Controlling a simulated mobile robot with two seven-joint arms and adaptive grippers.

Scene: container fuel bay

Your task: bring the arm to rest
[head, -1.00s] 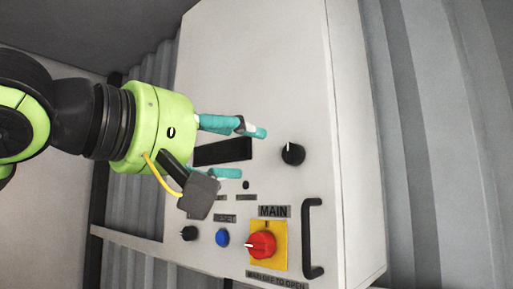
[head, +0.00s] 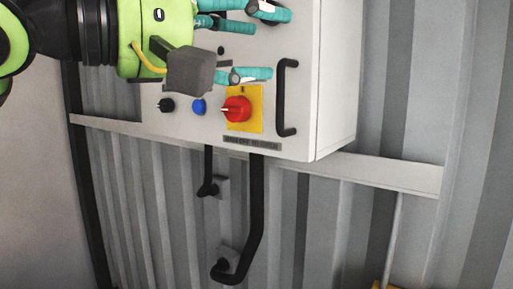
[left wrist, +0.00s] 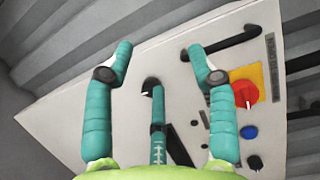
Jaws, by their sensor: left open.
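My left gripper (head: 262,44) is lime green with teal fingers. It is open and empty, its fingers spread in front of a light grey control cabinet (head: 335,75). In the head view the lower finger ends just above a red rotary switch (head: 237,109) on a yellow plate. The upper fingers overlap a black knob, mostly hidden. In the left wrist view the fingers (left wrist: 160,65) stand apart with the black knob (left wrist: 151,85) between them. The red switch (left wrist: 245,94) is right of them there. Whether any finger touches the cabinet I cannot tell. My right gripper is not in view.
A blue button (head: 199,107) and a small black knob (head: 167,105) sit left of the red switch. A black handle (head: 286,98) projects at the cabinet's right. Below are a rail (head: 385,176), black conduits (head: 257,215) and corrugated wall. The space below the gripper looks free.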

